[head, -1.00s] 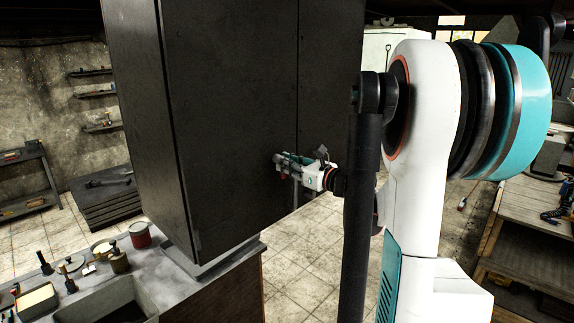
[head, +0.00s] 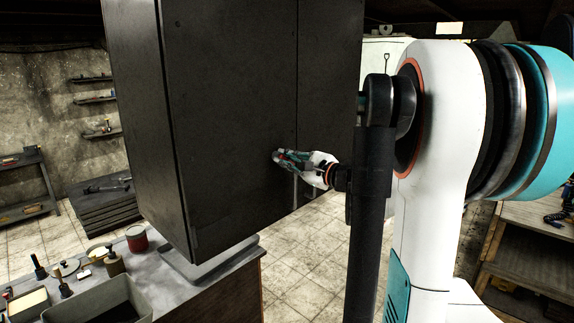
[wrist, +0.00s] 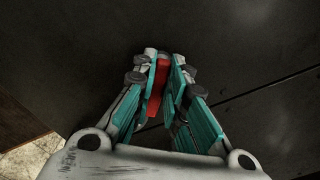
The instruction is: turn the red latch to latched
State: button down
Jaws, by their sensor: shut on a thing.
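The red latch (wrist: 158,78) shows in the wrist view as a red bar between my gripper's fingers, against the dark cabinet face. My gripper (wrist: 162,72) is shut on it, with a teal-lined finger on each side. In the head view my gripper (head: 279,155) is at the front of the dark cabinet (head: 225,110), left of the seam between its panels. The latch is mostly hidden by the fingers, and its exact angle to the seam is hard to tell.
A workbench (head: 215,290) with a red can (head: 137,239), bottles and a grey bin (head: 100,305) stands below the cabinet at left. A wooden table (head: 535,225) is at the right. Tiled floor (head: 305,240) is open beneath my gripper.

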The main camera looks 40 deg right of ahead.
jog(key=n+b, duration=0.1)
jog(key=n, duration=0.3)
jog(key=shift+n, duration=0.3)
jog(key=shift+n+b, duration=0.35)
jog(key=shift+n, duration=1.25)
jog(key=c, duration=1.6)
grip_release()
jog(key=shift+s+r, duration=0.1)
jog(key=s+d, duration=0.1)
jog(key=s, duration=1)
jog(key=shift+s, duration=0.4)
